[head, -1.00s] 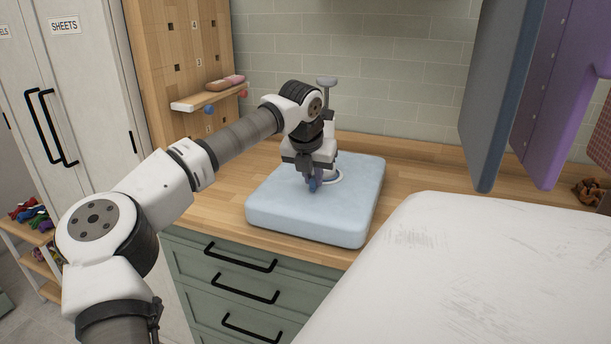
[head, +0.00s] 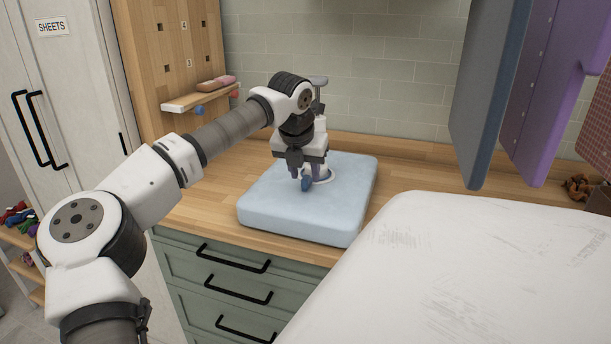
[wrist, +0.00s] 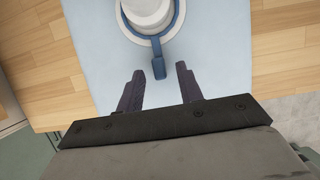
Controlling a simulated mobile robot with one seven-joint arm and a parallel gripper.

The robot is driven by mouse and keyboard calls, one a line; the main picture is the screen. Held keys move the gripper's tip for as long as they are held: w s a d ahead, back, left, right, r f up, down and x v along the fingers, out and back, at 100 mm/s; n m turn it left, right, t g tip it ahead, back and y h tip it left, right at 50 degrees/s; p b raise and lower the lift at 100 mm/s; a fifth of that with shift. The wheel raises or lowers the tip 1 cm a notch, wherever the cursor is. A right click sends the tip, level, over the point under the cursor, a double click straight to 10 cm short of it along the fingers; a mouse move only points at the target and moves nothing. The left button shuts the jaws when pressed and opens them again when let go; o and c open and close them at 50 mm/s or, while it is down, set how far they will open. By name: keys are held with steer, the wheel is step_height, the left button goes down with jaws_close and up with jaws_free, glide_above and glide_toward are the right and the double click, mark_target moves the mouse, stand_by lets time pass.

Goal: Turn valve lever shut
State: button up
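The valve is a white fitting (wrist: 148,12) with a blue collar and a short blue lever (wrist: 159,68), at the top of the wrist view. The lever points toward my gripper. In the head view the blue lever (head: 306,184) shows just below my gripper (head: 304,172), which hides much of the fitting. My gripper (wrist: 160,72) is open. Its two dark fingers lie either side of the lever's end in the wrist view, with a gap on each side. I cannot tell whether the fingertips reach down to the lever's height.
A pale blue padded slab (head: 270,205) lies under the valve on the wooden counter (head: 205,195). A large white padded surface (head: 460,270) fills the lower right. Blue and purple panels (head: 485,100) hang at upper right. A small shelf (head: 198,100) holds items at the left.

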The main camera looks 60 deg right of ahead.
steer(key=v, duration=1.2)
steer(key=shift+a+b, duration=0.15)
steer(key=shift+b, duration=0.3)
